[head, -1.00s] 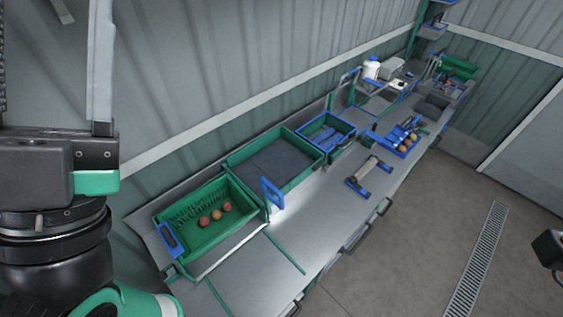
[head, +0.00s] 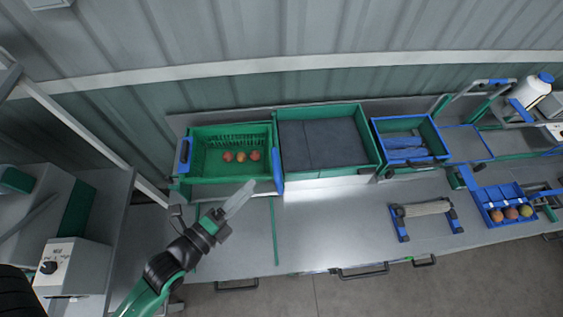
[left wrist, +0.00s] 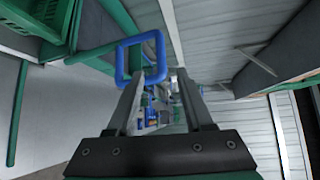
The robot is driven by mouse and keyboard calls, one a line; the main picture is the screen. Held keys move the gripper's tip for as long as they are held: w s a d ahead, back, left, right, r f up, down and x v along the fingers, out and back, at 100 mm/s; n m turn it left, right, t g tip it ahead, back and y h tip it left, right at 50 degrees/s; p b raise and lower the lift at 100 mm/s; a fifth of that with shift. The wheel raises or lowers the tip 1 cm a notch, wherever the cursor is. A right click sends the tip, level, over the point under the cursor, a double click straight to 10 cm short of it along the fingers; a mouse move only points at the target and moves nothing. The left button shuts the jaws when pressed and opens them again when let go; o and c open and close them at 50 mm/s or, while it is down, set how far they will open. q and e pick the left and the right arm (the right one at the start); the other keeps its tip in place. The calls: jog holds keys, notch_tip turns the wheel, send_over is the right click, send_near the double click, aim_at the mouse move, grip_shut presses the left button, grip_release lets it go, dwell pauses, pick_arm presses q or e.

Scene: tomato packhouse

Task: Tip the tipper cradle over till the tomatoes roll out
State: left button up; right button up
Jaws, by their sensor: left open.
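The tipper cradle appears to be the green crate (head: 232,178) at the back left of the bench, with a blue loop handle at its left end (head: 183,156) and another at its right end (head: 278,172). My left gripper (head: 247,190) is open and empty, in front of the crate and just left of the right handle. In the left wrist view a blue loop handle (left wrist: 128,62) shows past the left fingertip; I cannot tell whether they touch. My right gripper is not in view.
A green tray with a dark lining (head: 372,157) stands right of the crate, then a blue-lined green box (head: 435,130). A roller stand (head: 400,230) and a blue tray with fruit (head: 487,218) are farther right. The front middle of the bench (head: 330,225) is clear.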

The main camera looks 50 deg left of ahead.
aim_at(276, 162)
pick_arm(q)
jog(key=p+x, duration=0.1)
jog(key=x, duration=1)
jog(key=shift+w, duration=0.35)
jog(key=shift+c, duration=0.4)
grip_shut()
dwell(0.4)
